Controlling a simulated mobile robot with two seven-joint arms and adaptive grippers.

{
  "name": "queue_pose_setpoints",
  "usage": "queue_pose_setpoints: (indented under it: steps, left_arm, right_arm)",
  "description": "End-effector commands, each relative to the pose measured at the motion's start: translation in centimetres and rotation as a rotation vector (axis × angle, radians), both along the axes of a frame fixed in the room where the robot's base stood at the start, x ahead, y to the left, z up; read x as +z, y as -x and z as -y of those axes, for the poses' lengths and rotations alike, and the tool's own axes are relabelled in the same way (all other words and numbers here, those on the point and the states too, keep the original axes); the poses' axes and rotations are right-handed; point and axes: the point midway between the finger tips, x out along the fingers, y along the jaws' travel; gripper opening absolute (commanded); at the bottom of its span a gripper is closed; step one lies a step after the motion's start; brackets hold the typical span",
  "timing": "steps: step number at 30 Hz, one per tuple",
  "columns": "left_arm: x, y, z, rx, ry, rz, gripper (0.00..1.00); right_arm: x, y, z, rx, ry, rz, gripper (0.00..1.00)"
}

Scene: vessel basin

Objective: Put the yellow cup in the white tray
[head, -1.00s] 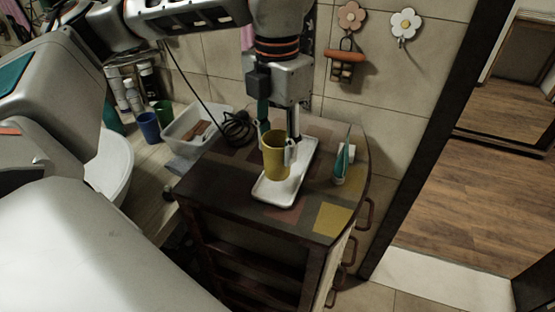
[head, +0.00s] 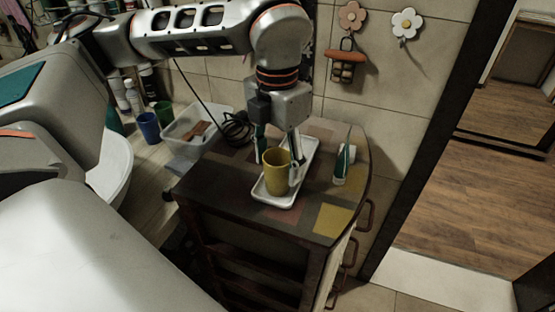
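The yellow cup (head: 277,174) stands upright in the near part of the white tray (head: 273,201), which lies on the dark cabinet top. My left gripper (head: 278,166) points down at the cup, with one finger on the cup's left side and the other on its right. The fingers look spread a little wider than the cup, so it seems open around it. The fingertips are partly hidden by the cup. My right gripper is not in view.
A teal and white tube (head: 343,165) stands on the cabinet (head: 240,192) right of the tray. A coiled black cable (head: 237,128) and a clear bin (head: 190,134) are at the left. Blue (head: 149,127) and green (head: 164,113) cups stand farther left.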

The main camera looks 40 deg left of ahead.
Motion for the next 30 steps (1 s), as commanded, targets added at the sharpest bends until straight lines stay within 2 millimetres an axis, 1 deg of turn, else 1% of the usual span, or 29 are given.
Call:
queue_pose_setpoints:
  steps: [5, 8, 10, 14, 21, 25, 30]
  left_arm:
    - [0.1, 0.0, 0.0, 0.0, 0.0, 0.0, 0.54]
    - [0.7, 0.0, 0.0, 0.001, 0.0, 0.002, 0.54]
    - [1.5, -0.1, 0.0, 0.002, 0.0, 0.003, 0.54]
    - [3.9, -0.1, 0.0, 0.001, 0.001, 0.006, 0.54]
    - [8.9, -0.1, 0.0, 0.001, 0.001, 0.005, 0.54]
    - [10.9, -0.1, 0.0, 0.001, 0.0, 0.005, 0.54]
    - [12.2, 0.0, 0.0, 0.001, 0.0, 0.002, 0.54]
  right_arm:
    - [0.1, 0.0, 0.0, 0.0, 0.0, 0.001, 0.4]
    - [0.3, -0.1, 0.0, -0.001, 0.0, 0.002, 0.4]
    - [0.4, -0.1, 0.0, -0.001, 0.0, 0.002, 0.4]
    - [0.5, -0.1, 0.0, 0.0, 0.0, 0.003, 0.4]
    - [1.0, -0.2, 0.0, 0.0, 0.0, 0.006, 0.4]
    - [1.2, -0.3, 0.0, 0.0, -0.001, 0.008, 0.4]
    - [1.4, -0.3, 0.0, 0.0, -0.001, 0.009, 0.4]
